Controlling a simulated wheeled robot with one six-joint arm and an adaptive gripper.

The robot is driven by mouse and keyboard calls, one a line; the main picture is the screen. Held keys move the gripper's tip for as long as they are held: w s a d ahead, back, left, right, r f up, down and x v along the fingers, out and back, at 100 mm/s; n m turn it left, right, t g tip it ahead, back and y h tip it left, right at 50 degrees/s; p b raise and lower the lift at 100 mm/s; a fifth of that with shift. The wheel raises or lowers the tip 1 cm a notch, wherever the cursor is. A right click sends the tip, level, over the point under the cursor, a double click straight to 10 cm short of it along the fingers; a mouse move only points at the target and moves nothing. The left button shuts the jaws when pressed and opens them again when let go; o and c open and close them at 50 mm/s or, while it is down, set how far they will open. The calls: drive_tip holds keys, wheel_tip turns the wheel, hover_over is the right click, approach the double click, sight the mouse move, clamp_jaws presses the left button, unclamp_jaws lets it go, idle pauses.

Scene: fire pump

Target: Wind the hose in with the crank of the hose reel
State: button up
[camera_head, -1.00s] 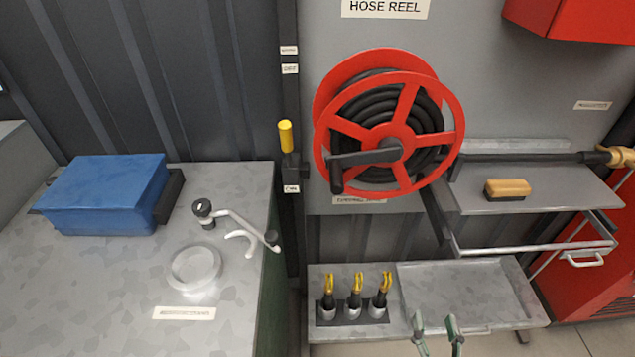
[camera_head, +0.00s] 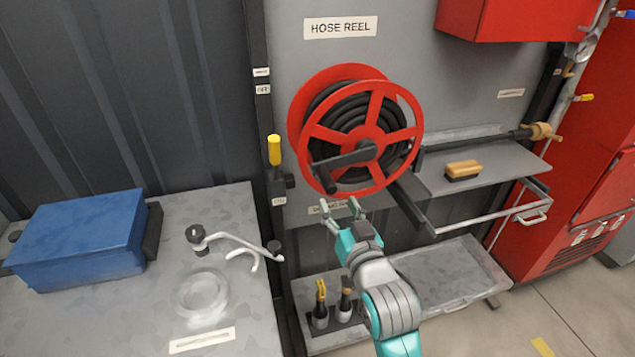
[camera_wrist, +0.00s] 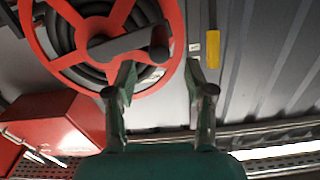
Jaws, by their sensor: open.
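The hose reel (camera_head: 378,110) is a red spoked wheel on a grey panel, with black hose (camera_head: 355,115) coiled inside. Its dark crank (camera_head: 343,161) runs from the hub toward the lower left, ending in a short handle (camera_head: 325,180). My gripper (camera_head: 341,207) is open and empty, just below the reel's lower rim and the crank handle. The wrist view also shows the reel (camera_wrist: 170,75), the crank arm (camera_wrist: 120,46) and the handle (camera_wrist: 159,43). There my gripper (camera_wrist: 160,80) has its fingers apart, and the left finger overlaps the reel's rim in the picture.
A yellow-handled lever (camera_head: 274,150) stands left of the reel. A shelf (camera_head: 510,165) with a brush (camera_head: 463,170) and the hose nozzle (camera_head: 540,131) is at right. A blue box (camera_head: 80,238) sits on the left worktop.

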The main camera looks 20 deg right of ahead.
sight(326, 180)
drive_tip(key=w, duration=0.9)
drive_tip(key=shift+w, duration=0.35)
clamp_jaws()
